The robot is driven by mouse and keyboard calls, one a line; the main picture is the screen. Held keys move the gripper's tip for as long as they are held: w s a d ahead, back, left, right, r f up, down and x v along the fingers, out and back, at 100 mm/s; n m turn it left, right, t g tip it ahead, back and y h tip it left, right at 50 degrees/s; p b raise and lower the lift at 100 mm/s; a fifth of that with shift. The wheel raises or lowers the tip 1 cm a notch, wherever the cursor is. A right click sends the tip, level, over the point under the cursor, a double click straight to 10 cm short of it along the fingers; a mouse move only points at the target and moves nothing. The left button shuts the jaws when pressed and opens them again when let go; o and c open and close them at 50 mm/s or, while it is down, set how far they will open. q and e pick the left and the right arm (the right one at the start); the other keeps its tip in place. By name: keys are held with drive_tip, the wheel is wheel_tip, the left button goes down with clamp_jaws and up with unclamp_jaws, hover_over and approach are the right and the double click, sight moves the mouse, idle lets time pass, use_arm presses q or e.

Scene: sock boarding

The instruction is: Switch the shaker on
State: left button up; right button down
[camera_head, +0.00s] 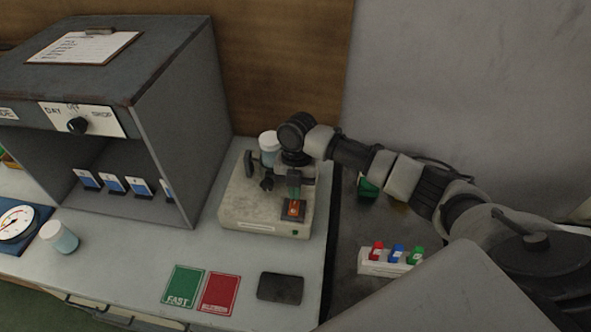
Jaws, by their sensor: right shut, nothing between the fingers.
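The shaker (245,205) is a worn beige box on the bench, near the middle of the view. A square switch (293,209) with a glowing orange-red centre sits in a dark frame at its front right. My right gripper (294,191) points down just above this switch, shut and empty. I cannot tell whether its tips touch the switch. A white-lidded jar (268,150) is at the back of the shaker, partly hidden by my right wrist. A small green mark (295,233) is on the shaker's front. My left gripper is not in view.
A grey cabinet (180,130) with a black knob (77,125) stands left. A jar (60,238) and a dial gauge (15,222) are at far left. A green FAST card (183,288), red card (218,294) and dark pad (280,288) lie in front. A white block (383,264) with coloured pieces is right.

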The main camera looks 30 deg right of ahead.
sight(294, 208)
wheel_tip(294, 208, down, 2)
drive_tip(key=shift+w+d+f, duration=0.1)
idle(0.4)
